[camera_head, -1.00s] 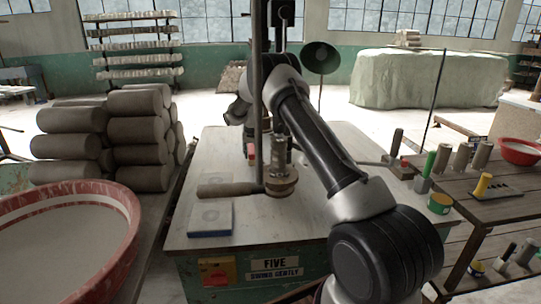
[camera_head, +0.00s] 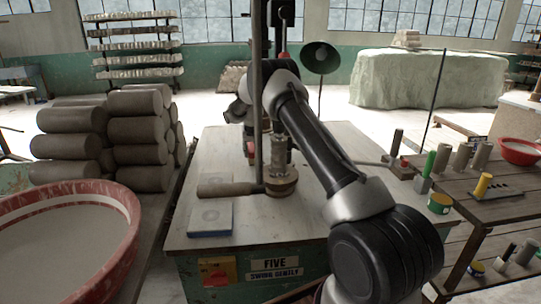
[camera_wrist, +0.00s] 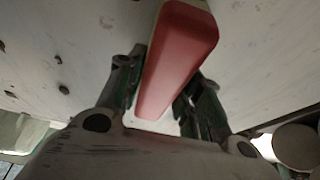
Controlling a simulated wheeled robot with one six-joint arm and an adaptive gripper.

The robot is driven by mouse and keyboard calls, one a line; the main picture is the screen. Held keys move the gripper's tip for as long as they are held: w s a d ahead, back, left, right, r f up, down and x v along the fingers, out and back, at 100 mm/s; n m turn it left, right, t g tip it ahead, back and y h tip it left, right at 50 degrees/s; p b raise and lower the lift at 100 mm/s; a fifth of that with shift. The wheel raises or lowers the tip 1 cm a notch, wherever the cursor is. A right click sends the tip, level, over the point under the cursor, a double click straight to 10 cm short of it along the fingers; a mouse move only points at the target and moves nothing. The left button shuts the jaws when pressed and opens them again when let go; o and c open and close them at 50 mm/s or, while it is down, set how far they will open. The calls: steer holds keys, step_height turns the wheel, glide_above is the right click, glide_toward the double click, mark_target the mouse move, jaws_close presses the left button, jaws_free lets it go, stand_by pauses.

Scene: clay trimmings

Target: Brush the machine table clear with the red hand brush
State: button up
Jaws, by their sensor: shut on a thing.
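The red hand brush (camera_wrist: 182,42) is between the two fingers of my gripper (camera_wrist: 160,92) in the wrist view. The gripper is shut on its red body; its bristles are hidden. The pale machine table (camera_head: 310,219) fills the middle of the head view. My gripper is over its far part there, mostly hidden behind my arm and the upright rod; a small bit of red (camera_head: 251,149) shows beside the rod. Several dark clay trimmings (camera_wrist: 63,89) lie on the pale surface at the left of the wrist view.
A machine head with a wooden handle (camera_head: 222,189) and round wooden base (camera_head: 281,184) stands mid-table, with a blue-edged pad (camera_head: 211,217) nearby. Clay rolls (camera_head: 139,153) and a red-rimmed basin (camera_head: 117,222) are left. A tool bench (camera_head: 477,207) is right.

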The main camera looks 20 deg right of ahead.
steer(key=shift+s+a, duration=0.5)
steer(key=shift+s, duration=1.1)
steer(key=shift+s+a, duration=0.55)
steer(key=shift+s, duration=1)
steer(key=shift+s+a, duration=0.5)
steer(key=shift+s, duration=1.1)
step_height(320, 180, up, 9)
